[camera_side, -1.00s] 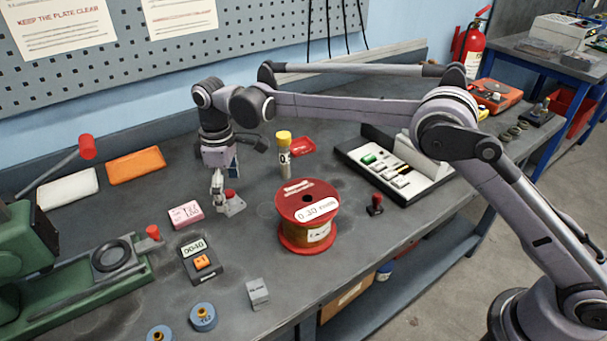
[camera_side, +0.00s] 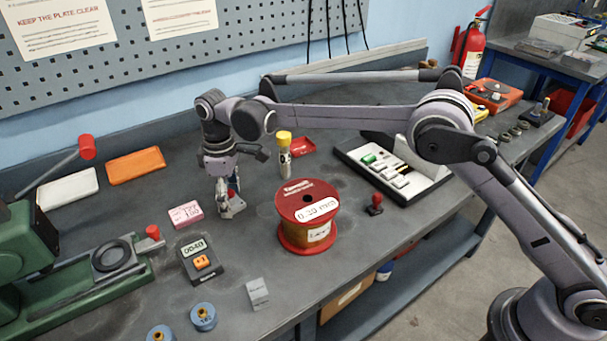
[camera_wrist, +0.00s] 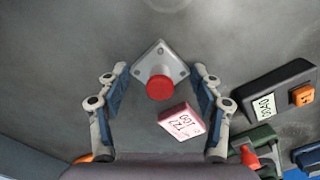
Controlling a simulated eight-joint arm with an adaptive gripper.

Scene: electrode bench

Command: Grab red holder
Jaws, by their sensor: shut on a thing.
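The red holder (camera_wrist: 160,86) has a red round knob on a grey diamond-shaped plate with holes at its corners. In the side view the holder (camera_side: 235,204) is low by the bench top, partly hidden by my fingers. I cannot tell whether the holder touches the bench.
A pink block (camera_side: 186,214) lies close by on the left, with a dark display box (camera_side: 201,262) in front. A red wire spool (camera_side: 307,216) stands to the right, a yellow-capped tube (camera_side: 284,155) behind. A green machine (camera_side: 60,279) fills the left front.

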